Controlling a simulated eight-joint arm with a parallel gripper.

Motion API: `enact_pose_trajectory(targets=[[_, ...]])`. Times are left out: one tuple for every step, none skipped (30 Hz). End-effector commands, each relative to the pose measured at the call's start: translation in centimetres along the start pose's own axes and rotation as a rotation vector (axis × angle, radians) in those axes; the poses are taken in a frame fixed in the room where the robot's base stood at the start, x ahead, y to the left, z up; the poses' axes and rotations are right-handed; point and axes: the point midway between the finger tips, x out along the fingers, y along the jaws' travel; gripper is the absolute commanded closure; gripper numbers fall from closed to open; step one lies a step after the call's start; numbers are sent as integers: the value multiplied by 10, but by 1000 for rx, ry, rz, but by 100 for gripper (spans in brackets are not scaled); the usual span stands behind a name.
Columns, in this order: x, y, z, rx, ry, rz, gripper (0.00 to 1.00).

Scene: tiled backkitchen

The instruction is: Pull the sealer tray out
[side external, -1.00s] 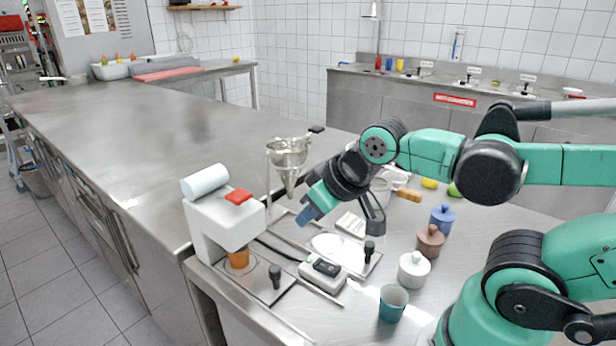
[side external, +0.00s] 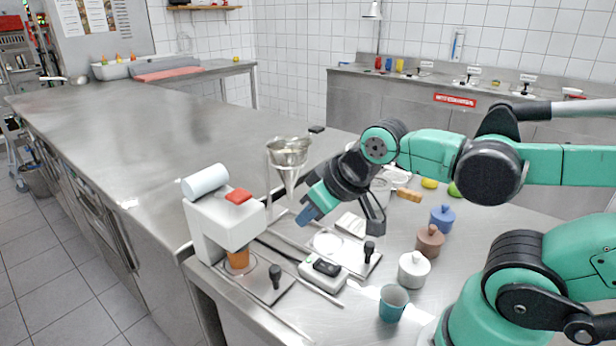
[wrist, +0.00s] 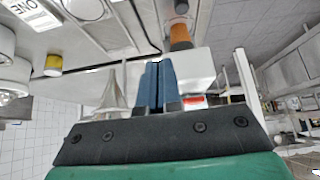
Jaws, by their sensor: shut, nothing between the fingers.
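The sealer (side external: 222,232) is a white machine with a pale roll and a red top at the bench's front edge. Its tray (side external: 256,292) is a flat metal slide with an upright black knob (side external: 275,276) at its right end. An orange cup (side external: 238,260) sits at the tray, under the sealer head. My gripper (side external: 306,217) is shut and empty, its blue fingers up and to the right of the knob, apart from it. In the wrist view the shut fingers (wrist: 158,85) point toward the orange cup (wrist: 180,37) and the white sealer body (wrist: 199,68).
A metal funnel (side external: 288,155) on a stand is close left of my gripper. A second plate with a black knob (side external: 370,250) and a small white box (side external: 323,272) lie right of the sealer. Lidded jars and a teal cup (side external: 393,302) stand further right.

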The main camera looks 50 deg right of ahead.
Motion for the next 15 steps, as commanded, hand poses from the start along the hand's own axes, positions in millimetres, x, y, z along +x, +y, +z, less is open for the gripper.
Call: enact_pose_trajectory(targets=[[0, 0, 0, 0, 0, 0, 100], [0, 0, 0, 0, 0, 0, 100], [0, 0, 0, 0, 0, 0, 100], [0, 0, 0, 0, 0, 0, 100], [0, 0, 0, 0, 0, 0, 100], [0, 0, 0, 0, 0, 0, 100], [0, 0, 0, 0, 0, 0, 100], [0, 0, 0, 0, 0, 0, 100], [0, 0, 0, 0, 0, 0, 100], [0, 0, 0, 0, 0, 0, 100], [0, 0, 0, 0, 0, 0, 100], [0, 0, 0, 0, 0, 0, 100], [0, 0, 0, 0, 0, 0, 100], [0, 0, 0, 0, 0, 0, 100], [0, 0, 0, 0, 0, 0, 91]])
